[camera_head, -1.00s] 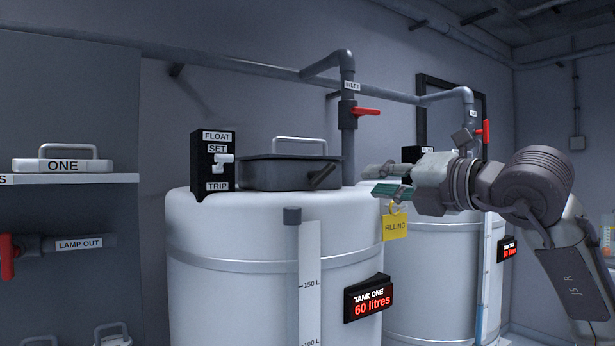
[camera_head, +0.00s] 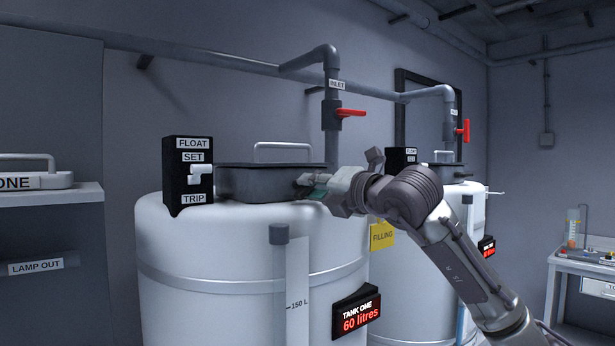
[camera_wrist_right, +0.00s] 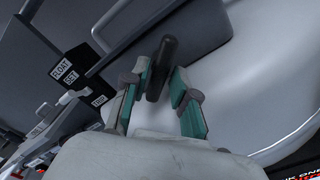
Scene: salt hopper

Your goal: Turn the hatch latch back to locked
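The hatch (camera_head: 258,182) is a dark grey box-like lid with a pale handle (camera_head: 283,152) on top of tank one (camera_head: 230,250). Its latch (camera_wrist_right: 161,68) is a dark lever, seen in the right wrist view between the two green-padded fingers of my right gripper (camera_wrist_right: 158,95). The fingers are apart, with a gap on each side of the latch. In the head view my right gripper (camera_head: 308,184) is at the hatch's right front corner and hides the latch. My left gripper is not in view.
A float box (camera_head: 188,175) with a white lever stands left of the hatch. Inlet pipes with red valve handles (camera_head: 350,113) rise behind. A yellow FILLING tag (camera_head: 382,237) hangs right of tank one. A shelf (camera_head: 60,196) is at left, a side table (camera_head: 585,268) at right.

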